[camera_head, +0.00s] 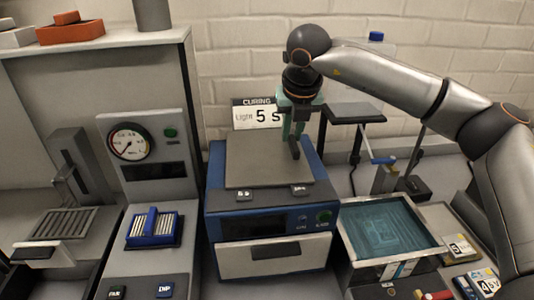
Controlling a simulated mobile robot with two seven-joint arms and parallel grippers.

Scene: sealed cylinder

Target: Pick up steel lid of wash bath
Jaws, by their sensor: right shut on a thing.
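The wash bath (349,240) stands at the right, a metal tub with teal liquid, and it shows uncovered. A flat grey steel plate, which I take for the lid (250,172), appears over the blue curing unit. My right gripper (293,145) points down at the plate's right part, shut on what looks like its upright handle. The fingers hide most of the grip. I cannot tell whether the plate rests on the unit or is just above it. My left gripper is not in view.
The blue curing unit (216,222) has a white drawer and stands below a "CURING Light 5 s" sign (257,114). A gauge panel (152,150) and blue rack (152,229) are to the left. A dark stand (355,112) is behind the bath. My right arm spans the upper right.

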